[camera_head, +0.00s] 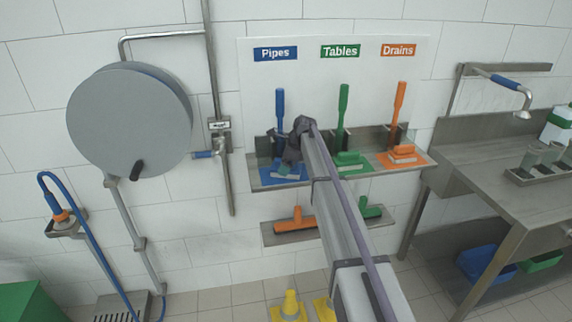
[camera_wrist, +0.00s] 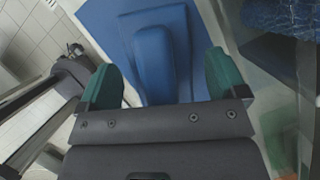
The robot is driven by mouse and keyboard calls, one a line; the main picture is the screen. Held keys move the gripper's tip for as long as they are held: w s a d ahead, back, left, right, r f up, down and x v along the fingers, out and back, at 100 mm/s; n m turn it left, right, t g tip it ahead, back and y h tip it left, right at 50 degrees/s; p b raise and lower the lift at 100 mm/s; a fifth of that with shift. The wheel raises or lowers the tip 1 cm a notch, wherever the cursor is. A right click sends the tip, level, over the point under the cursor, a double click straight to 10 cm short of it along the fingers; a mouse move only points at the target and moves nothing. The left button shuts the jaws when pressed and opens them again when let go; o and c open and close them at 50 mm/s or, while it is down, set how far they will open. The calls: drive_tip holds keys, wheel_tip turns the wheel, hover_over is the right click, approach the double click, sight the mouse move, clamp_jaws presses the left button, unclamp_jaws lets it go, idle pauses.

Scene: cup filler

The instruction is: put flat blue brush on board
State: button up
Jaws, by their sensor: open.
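The flat blue brush (camera_wrist: 155,55) lies on a lighter blue patch (camera_wrist: 104,22) in the wrist view. Its raised handle points towards my gripper (camera_wrist: 163,80). My gripper is open, with one green fingertip on each side of the handle. I cannot tell whether either finger touches it. In the head view my gripper (camera_head: 291,158) is over the left end of the upper shelf, above the blue patch (camera_head: 267,176), and hides part of the brush. The white board (camera_head: 310,82) behind the shelf carries the labels Pipes, Tables and Drains.
A long-handled blue brush (camera_head: 280,105) stands upright beside my gripper. Green (camera_head: 343,105) and orange (camera_head: 400,103) ones stand further right. A flat green brush (camera_head: 349,159) and a flat orange brush (camera_head: 403,153) lie on the shelf. An orange squeegee (camera_head: 295,221) is on the lower shelf.

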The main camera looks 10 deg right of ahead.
drive_tip(key=shift+r, duration=0.1)
drive_tip(key=shift+r+p, duration=0.3)
drive_tip(key=shift+p, duration=0.1)
drive_tip(key=p+v, duration=1)
drive_tip(key=v, duration=0.1)
drive_tip(key=shift+r+p, duration=0.2)
drive_tip(key=shift+p, duration=0.1)
drive_tip(key=s+a+n+h, duration=0.1)
drive_tip(key=s+n+h, duration=0.1)
drive_tip(key=s+n, duration=0.9)
drive_tip(key=s+a+f+n+g+h, duration=0.1)
drive_tip(key=s+n, duration=1)
drive_tip(key=s, duration=2.1)
drive_tip(key=shift+s+a+g+h, duration=0.15)
drive_tip(key=shift+a+g+h, duration=0.15)
drive_tip(key=shift+a+h, duration=0.4)
